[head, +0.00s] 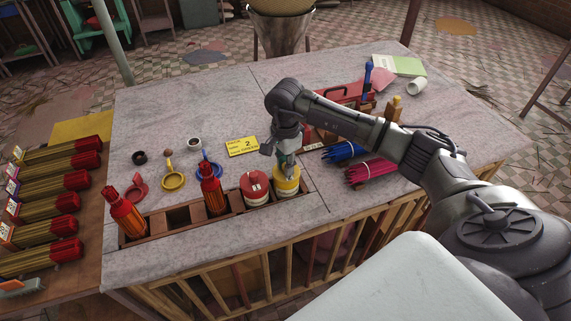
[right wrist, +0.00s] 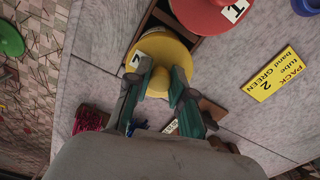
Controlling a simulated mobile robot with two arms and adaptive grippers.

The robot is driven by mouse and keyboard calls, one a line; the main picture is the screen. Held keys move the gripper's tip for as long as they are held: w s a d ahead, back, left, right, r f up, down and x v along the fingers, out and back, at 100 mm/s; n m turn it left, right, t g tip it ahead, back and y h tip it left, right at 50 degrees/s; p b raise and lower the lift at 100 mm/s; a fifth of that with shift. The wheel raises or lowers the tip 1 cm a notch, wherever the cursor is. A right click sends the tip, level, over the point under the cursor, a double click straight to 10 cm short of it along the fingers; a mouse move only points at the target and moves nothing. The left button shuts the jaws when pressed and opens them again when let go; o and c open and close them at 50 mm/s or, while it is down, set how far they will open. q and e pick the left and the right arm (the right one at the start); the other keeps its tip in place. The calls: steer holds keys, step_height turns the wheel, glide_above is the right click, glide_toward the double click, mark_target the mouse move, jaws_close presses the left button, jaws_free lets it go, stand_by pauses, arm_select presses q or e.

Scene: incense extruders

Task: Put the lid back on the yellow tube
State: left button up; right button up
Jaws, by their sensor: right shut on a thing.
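The yellow tube (head: 287,188) stands upright at the right end of the wooden rack, beside the red lidded tube (head: 255,186). My right gripper (head: 287,162) reaches down over the yellow tube from above. In the right wrist view, the green-padded fingers of this gripper (right wrist: 163,82) are shut on the knob of the yellow lid (right wrist: 166,47), a round disc with a white label on it. The lid is over or on the tube; I cannot tell whether it is seated. My left gripper is not in view.
Two orange-red extruders (head: 123,213) (head: 212,188) stand in the rack (head: 158,225). A yellow card (head: 242,146) lies behind it. Blue (head: 343,152) and pink (head: 370,171) stick bundles lie to the right, near a red toolbox (head: 345,93). The table's left back is clear.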

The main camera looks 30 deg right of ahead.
stand_by(0.4)
steer(key=o, duration=1.5)
steer(key=shift+c, duration=0.2)
steer(key=shift+r, duration=0.1)
steer(key=shift+r+p, duration=1.8)
steer(key=shift+r, duration=1.55)
jaws_close()
steer(key=shift+f, duration=0.2)
